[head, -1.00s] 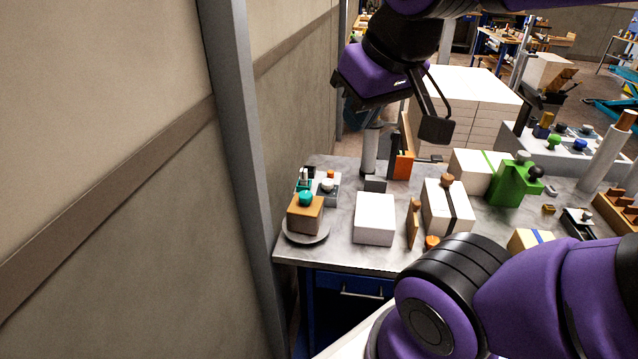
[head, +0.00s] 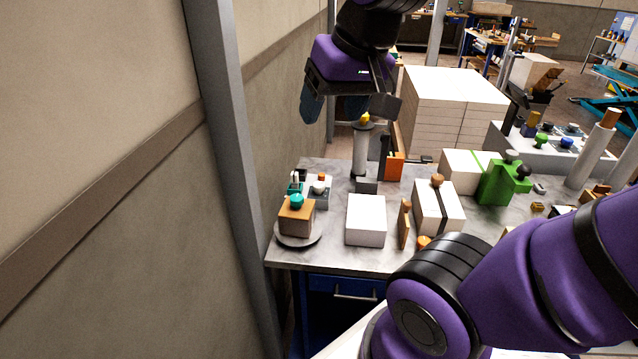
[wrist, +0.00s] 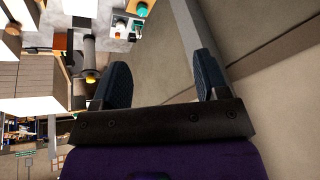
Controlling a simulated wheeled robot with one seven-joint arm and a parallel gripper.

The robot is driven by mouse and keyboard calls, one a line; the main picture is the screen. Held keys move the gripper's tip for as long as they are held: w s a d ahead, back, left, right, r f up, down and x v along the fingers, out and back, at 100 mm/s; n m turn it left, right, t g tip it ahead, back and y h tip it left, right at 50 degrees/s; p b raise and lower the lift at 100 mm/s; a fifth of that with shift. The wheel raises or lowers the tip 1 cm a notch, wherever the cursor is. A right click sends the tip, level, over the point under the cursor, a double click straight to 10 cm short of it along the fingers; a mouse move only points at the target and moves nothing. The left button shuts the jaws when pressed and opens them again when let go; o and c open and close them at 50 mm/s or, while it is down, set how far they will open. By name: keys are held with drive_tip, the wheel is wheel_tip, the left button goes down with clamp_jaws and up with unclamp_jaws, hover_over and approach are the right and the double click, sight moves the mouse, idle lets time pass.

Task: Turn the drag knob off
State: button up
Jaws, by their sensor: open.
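My gripper (head: 333,106) is open and empty, high above the back left of the bench, left of a grey upright post (head: 360,150). The post has a yellow knob (head: 365,118) on top. In the wrist view my two dark blue fingers (wrist: 158,76) stand wide apart with wall behind them, and the yellow knob (wrist: 91,78) shows left of the left finger, apart from it. A teal knob (head: 296,200) sits on a brown block at the bench's left end. No label shows which knob is the drag knob.
A wall and grey pillar (head: 225,150) stand close on the left. The bench (head: 335,255) holds a white ream (head: 366,220), a strapped ream (head: 438,210), a green block (head: 500,185) and small fittings. A tall paper stack (head: 455,110) stands behind.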

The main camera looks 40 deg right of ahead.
drive_tip(key=w+d+f+m+g+y, duration=0.1)
drive_tip(key=w+d+f+m, duration=0.15)
drive_tip(key=w, duration=0.25)
drive_tip(key=w+d+f+m+g, duration=0.1)
drive_tip(key=w+m, duration=0.2)
drive_tip(key=w, duration=0.3)
drive_tip(key=m+g+h, duration=0.2)
drive_tip(key=m+g, duration=0.1)
drive_tip(key=m, duration=1.2)
hover_over(319, 184)
wheel_tip(319, 184, down, 24)
wheel_tip(319, 184, down, 11)
drive_tip(key=shift+w+r, duration=0.1)
drive_tip(key=shift+r, duration=0.05)
drive_tip(key=c, duration=0.9)
